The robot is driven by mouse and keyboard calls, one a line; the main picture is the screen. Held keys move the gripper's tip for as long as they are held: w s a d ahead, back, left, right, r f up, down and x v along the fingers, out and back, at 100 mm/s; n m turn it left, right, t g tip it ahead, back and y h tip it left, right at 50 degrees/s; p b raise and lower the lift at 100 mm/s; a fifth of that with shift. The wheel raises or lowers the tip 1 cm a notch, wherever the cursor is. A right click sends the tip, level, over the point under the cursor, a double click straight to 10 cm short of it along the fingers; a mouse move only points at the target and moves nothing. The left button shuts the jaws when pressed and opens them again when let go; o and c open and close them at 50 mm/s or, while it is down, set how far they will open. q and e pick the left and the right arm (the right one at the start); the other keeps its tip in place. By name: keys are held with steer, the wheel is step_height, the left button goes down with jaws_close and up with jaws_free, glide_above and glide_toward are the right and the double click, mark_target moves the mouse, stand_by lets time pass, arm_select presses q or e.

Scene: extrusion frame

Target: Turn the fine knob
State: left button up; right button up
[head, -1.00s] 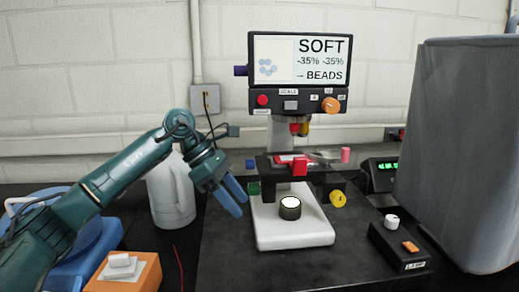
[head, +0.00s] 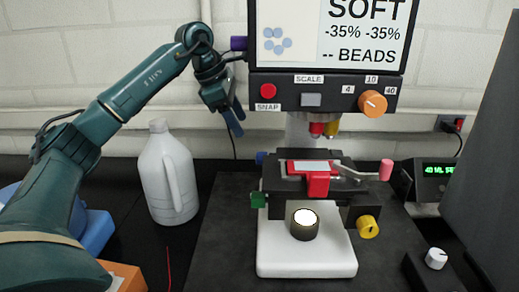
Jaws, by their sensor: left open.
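The microscope (head: 310,90) stands in the middle with a screen reading SOFT, -35% -35% and BEADS. No knob is labelled fine, so I cannot tell which one it is. A purple knob (head: 238,43) is on the left side of the screen head, a blue knob (head: 261,158) and a green knob (head: 259,200) are left of the stage, and a yellow knob (head: 368,227) is at its lower right. My left gripper (head: 236,118) is open and empty, left of the microscope, below the purple knob and above the blue one. My right gripper is out of view.
A white jug (head: 167,175) stands left of the microscope. An orange knob (head: 373,104) and a red SNAP button (head: 268,91) are on the front panel. A display box (head: 430,180) and a grey cover (head: 490,170) stand at the right.

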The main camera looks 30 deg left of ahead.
arm_select(q)
steer(key=p+x, duration=0.1)
steer(key=x, duration=1)
steer(key=shift+f+p, duration=0.15)
steer(key=shift+p, duration=0.2)
steer(key=shift+w+d, duration=0.1)
steer(key=shift+w, duration=0.05)
steer(key=shift+c, duration=0.2)
steer(key=c, duration=0.9)
